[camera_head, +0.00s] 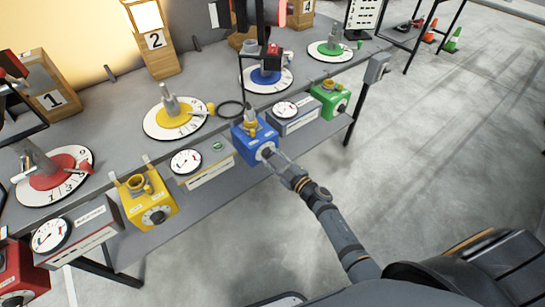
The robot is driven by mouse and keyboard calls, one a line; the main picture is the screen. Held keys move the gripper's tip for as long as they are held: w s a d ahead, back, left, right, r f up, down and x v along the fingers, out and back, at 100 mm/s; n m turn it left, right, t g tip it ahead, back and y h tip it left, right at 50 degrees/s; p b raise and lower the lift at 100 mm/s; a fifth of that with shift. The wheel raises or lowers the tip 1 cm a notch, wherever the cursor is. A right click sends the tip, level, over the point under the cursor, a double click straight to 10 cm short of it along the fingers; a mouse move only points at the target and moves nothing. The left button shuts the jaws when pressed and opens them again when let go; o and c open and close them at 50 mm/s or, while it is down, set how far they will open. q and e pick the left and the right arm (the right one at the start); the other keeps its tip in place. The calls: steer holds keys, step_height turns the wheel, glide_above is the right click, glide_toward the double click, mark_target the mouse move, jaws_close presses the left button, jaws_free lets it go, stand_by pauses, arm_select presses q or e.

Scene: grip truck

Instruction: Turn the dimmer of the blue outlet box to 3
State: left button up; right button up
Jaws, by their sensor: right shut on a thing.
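The blue outlet box (244,141) stands at the front edge of the bench, near the middle of the view. Its dimmer knob is on the front face, and my right gripper (271,155) is shut on it, partly hiding it. The dial setting is too small to read. A round gauge on the grey box (298,115) stands just right of the blue box. My left gripper is not in view.
A yellow outlet box (147,201) and a red one (22,272) stand to the left, and a green one (331,99) to the right. Numbered round dials lie behind them.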

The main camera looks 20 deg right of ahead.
steer(key=shift+n, duration=1.1)
steer(key=o, duration=1.2)
steer(key=shift+c, duration=0.2)
steer(key=shift+s+d, duration=0.2)
steer(key=shift+s, duration=0.15)
steer(key=v, duration=1.1)
steer(key=shift+s+d+r, duration=0.1)
